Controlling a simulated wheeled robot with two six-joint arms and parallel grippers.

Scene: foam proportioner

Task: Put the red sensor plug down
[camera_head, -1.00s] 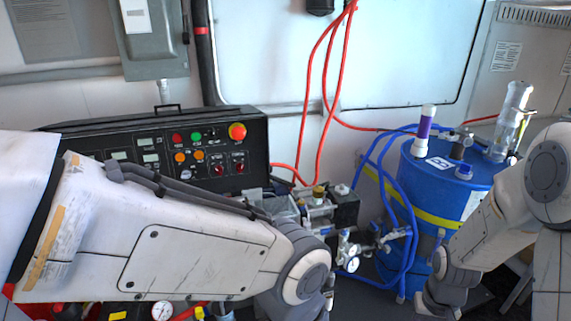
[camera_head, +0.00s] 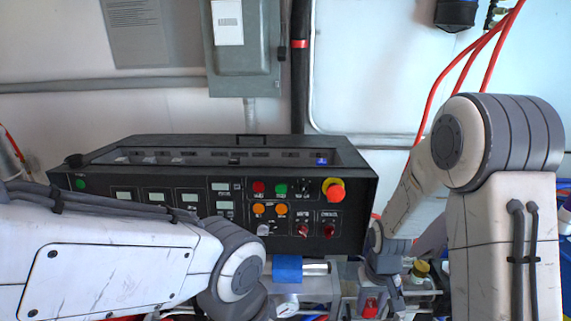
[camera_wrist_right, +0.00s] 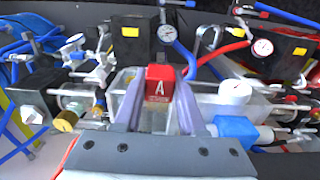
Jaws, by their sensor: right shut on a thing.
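The red sensor plug (camera_wrist_right: 160,84) carries a white letter A. In the right wrist view it sits between the two fingers of my right gripper (camera_wrist_right: 159,100), which is shut on it. In the head view the red plug (camera_head: 370,306) shows low, under my right gripper (camera_head: 381,292), in front of the black control box. A clear and grey block lies behind and below the plug in the wrist view; I cannot tell whether the plug touches it. My left arm comes in from the left, and its fingers are out of view.
The black control box (camera_head: 150,213) with buttons and an emergency stop stands behind both arms. A blue fitting (camera_wrist_right: 236,130) on a pipe is beside the right gripper and also shows in the head view (camera_head: 287,269). Gauges (camera_wrist_right: 235,92), valves and hoses crowd the area.

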